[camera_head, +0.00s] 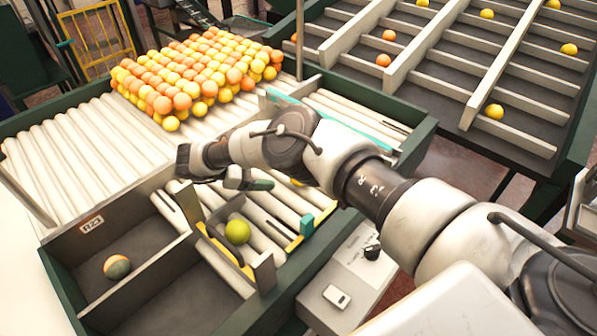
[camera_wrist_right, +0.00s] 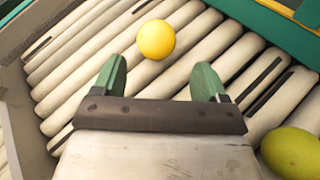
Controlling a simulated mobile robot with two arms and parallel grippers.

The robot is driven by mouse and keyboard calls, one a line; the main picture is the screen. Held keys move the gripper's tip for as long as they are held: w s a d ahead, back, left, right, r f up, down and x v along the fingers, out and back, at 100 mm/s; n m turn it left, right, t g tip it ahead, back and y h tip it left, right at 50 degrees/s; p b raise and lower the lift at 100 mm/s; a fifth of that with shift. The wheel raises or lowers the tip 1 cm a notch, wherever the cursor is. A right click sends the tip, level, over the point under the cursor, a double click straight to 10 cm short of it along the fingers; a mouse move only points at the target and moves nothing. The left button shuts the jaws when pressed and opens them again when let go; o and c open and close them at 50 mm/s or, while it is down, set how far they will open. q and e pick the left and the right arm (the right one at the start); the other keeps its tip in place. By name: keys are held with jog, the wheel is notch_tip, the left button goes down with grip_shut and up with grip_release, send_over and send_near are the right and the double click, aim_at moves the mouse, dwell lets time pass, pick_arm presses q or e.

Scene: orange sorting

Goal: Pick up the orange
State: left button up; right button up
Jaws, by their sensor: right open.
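A yellow-orange orange (camera_wrist_right: 156,39) lies on the white rollers in the right wrist view, just ahead of my right gripper (camera_wrist_right: 160,80) and roughly centred between its fingers. The two green fingertips are apart, with nothing between them. In the head view the right gripper (camera_head: 248,182) hangs over the rollers, and only a sliver of this orange (camera_head: 297,183) shows beneath my arm. A yellow-green fruit (camera_head: 237,232) lies on the rollers nearer the front; it also shows at lower right in the right wrist view (camera_wrist_right: 292,152). My left gripper is not in view.
A large pile of oranges and yellow fruit (camera_head: 195,75) lies on rollers at the back left. A blotched greenish-orange fruit (camera_head: 116,266) sits in a dark compartment at front left. A divided sorting table (camera_head: 450,75) with several fruits stands at right. A control box (camera_head: 345,280) is in front.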

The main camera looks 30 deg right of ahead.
jog(key=x, duration=0.5)
jog(key=p+x, duration=0.1)
jog(key=x, duration=0.2)
jog(key=shift+w+d+f, duration=0.1)
jog(key=shift+w+f, duration=0.2)
jog(key=c, duration=0.7)
jog(key=shift+c, duration=0.2)
jog(key=shift+w+r, duration=0.1)
